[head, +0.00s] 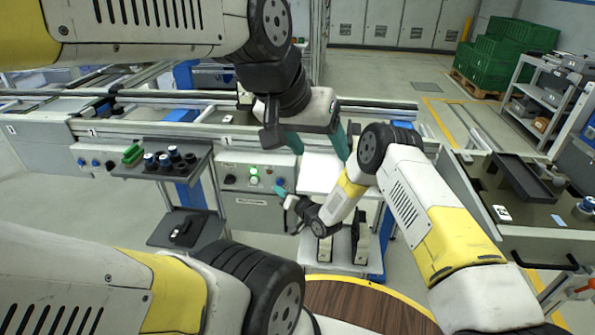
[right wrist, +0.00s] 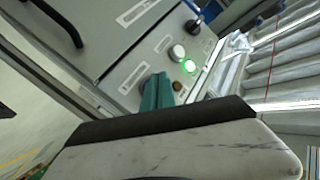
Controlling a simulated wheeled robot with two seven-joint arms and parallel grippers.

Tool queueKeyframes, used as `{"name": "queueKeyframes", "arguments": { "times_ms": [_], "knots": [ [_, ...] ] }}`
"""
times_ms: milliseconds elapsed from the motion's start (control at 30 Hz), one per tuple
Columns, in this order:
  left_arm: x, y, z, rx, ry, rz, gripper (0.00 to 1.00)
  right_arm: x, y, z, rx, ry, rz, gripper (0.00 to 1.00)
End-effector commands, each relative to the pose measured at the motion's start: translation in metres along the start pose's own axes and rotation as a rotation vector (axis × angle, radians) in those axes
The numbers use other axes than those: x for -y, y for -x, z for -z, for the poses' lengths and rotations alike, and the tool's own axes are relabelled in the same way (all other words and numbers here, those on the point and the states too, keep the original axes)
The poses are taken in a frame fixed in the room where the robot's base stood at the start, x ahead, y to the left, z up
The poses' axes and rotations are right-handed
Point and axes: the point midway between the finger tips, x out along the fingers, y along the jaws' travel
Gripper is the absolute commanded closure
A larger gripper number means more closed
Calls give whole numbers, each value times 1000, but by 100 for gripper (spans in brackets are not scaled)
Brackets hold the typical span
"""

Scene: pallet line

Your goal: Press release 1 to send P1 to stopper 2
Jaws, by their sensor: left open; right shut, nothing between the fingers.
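A grey control box (head: 240,198) hangs on the front of the conveyor line. It carries a lit green button (head: 254,170), a white button (head: 254,181) and a black knob (head: 230,179). My right gripper (head: 279,190) is shut and empty at the box's right side. In the right wrist view its teal fingers (right wrist: 157,92) point at the panel, near the green light (right wrist: 190,66), the white button (right wrist: 177,52) and a brownish button (right wrist: 178,86); contact cannot be told. My left gripper (head: 320,148) is open and empty above the conveyor's front edge. Labels are unreadable; I cannot identify P1 or stopper 2.
A grey shelf (head: 138,172) with dark cylinders and a green part (head: 132,154) stands left of the box. Another panel with knobs (head: 95,162) is further left. Green crates (head: 497,62) and a trolley (head: 540,95) stand at the back right, with open floor before them.

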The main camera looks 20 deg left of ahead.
Motion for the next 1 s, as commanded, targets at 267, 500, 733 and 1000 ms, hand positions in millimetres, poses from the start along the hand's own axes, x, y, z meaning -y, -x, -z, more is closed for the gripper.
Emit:
{"name": "queueKeyframes", "arguments": {
  "times_ms": [267, 500, 733, 1000],
  "knots": [
    [0, 0, 0, 0, 0, 0, 32, -4, -6, 4, 0, -1, 0, 100],
    [0, 0, 0, 0, 0, 0, 32, -4, -6, 4, 0, 0, 0, 100],
    [0, 0, 0, 0, 0, 0, 32, -5, -6, 5, 0, 0, 0, 100],
    [0, 0, 0, 0, 0, 0, 32, -6, -8, 6, 0, -1, 0, 100]
  ]
}}
